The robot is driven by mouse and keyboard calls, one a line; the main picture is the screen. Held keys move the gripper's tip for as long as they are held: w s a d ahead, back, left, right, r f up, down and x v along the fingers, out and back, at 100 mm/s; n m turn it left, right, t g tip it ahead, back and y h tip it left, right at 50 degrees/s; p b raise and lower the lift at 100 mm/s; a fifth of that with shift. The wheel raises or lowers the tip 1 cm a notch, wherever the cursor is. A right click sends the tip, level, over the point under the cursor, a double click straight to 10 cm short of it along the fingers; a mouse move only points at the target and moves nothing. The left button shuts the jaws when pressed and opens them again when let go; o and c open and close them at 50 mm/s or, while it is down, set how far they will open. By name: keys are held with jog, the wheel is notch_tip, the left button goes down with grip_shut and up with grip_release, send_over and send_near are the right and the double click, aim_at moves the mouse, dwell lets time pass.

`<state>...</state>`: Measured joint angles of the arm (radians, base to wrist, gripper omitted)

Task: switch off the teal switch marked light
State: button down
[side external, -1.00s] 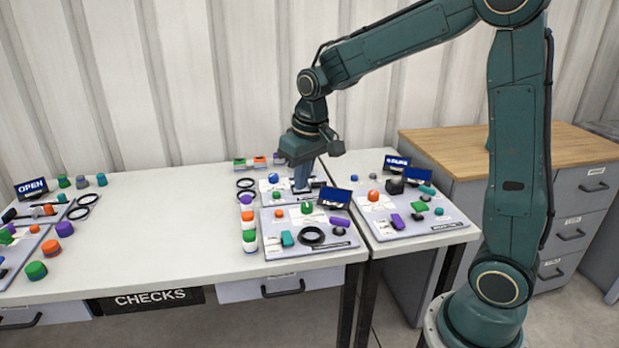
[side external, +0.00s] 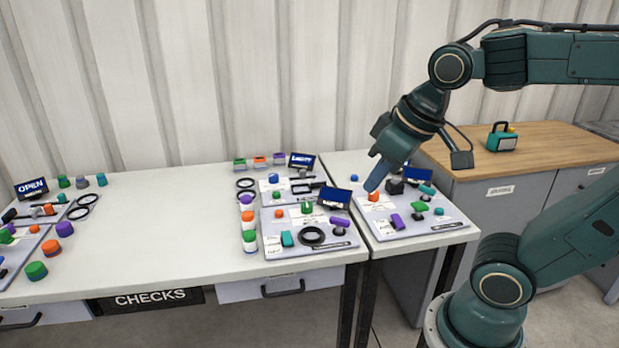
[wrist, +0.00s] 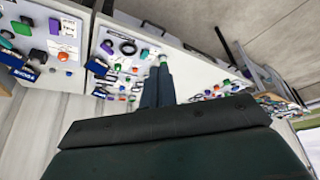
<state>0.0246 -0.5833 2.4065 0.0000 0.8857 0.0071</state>
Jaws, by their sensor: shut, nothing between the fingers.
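Several teal controls show, and I cannot read which one is marked light. In the side view a teal rocker (side external: 287,239) is on the front middle panel (side external: 280,252). Another teal switch (side external: 427,190) is at the back right of the right panel (side external: 440,229), and a small teal knob (side external: 438,211) is near that panel's right edge. My gripper (side external: 370,189) is shut and empty, pointing down and left close to the orange button (side external: 374,196) on the right panel; I cannot tell if it touches. In the wrist view its fingers (wrist: 157,72) lie together.
A back middle panel (side external: 268,202) has a small screen (side external: 301,161) that seems to read LIGHT. Stacked coloured caps (side external: 248,223) stand beside the front panel. More panels lie far left. A wooden-topped cabinet (side external: 525,160) holds a teal case (side external: 501,138). The white table (side external: 160,215) is clear left of middle.

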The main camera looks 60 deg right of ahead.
jog(key=shift+s+a+f+t, duration=0.15)
jog(key=shift+s, duration=0.8)
jog(key=shift+s+a+f+t, duration=0.1)
jog(key=shift+s+f+t, duration=0.05)
jog(key=shift+s, duration=0.8)
jog(key=shift+w, duration=0.1)
jog(key=m+g, duration=0.5)
jog(key=m, duration=0.4)
send_over(285, 234)
notch_tip(285, 234, down, 14)
notch_tip(285, 234, down, 14)
jog(key=shift+r, duration=0.1)
